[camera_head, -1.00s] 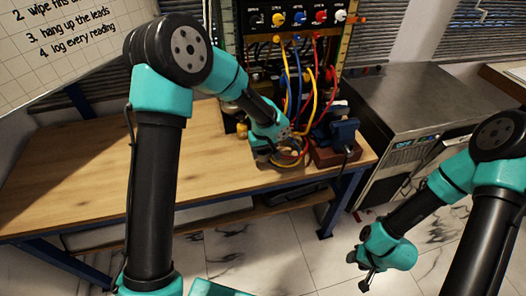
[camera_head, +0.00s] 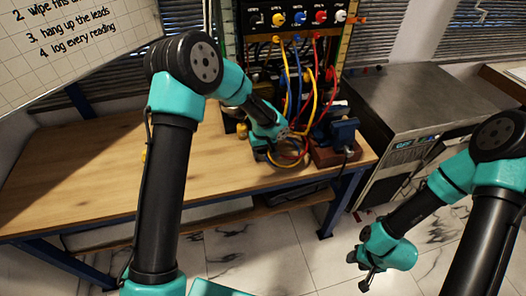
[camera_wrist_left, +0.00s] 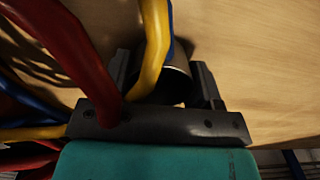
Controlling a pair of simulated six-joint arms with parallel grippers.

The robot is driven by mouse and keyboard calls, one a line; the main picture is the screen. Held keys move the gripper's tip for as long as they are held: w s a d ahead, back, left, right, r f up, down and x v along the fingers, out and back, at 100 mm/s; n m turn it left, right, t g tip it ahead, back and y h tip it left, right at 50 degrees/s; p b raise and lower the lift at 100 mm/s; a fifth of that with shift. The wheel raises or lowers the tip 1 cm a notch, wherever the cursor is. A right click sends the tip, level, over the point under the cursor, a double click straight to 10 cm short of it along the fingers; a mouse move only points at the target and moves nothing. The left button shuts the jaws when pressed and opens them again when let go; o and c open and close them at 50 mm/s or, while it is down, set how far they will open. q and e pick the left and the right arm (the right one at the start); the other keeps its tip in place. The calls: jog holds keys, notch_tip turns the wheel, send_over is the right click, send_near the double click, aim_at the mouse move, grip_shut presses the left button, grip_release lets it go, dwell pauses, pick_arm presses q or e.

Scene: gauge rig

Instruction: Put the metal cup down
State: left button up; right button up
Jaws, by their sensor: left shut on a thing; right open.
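The metal cup (camera_wrist_left: 180,82) shows in the left wrist view as a dark, shiny, rounded shape between the two black fingers of my left gripper (camera_wrist_left: 165,75). The gripper is shut on it, close over the wooden table. A yellow lead crosses in front and hides part of the cup. In the head view my left gripper (camera_head: 277,158) is low near the table's front right, among looped leads, and the cup cannot be made out there. My right gripper (camera_head: 366,271) is open and empty, above the floor right of the table.
Yellow, red and blue leads (camera_head: 313,103) hang from the panel (camera_head: 292,20) around my left gripper. A blue vise-like device (camera_head: 343,132) on a brown base stands close to its right. The wooden table (camera_head: 85,165) is broadly clear at the left. A steel cabinet (camera_head: 415,95) stands at the right.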

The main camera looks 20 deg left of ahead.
pick_arm(q)
jog(key=shift+f, duration=0.1)
jog(key=o, duration=0.9)
notch_tip(320, 180, up, 12)
jog(key=shift+r, duration=0.15)
dwell(0.4)
jog(key=shift+o, duration=0.6)
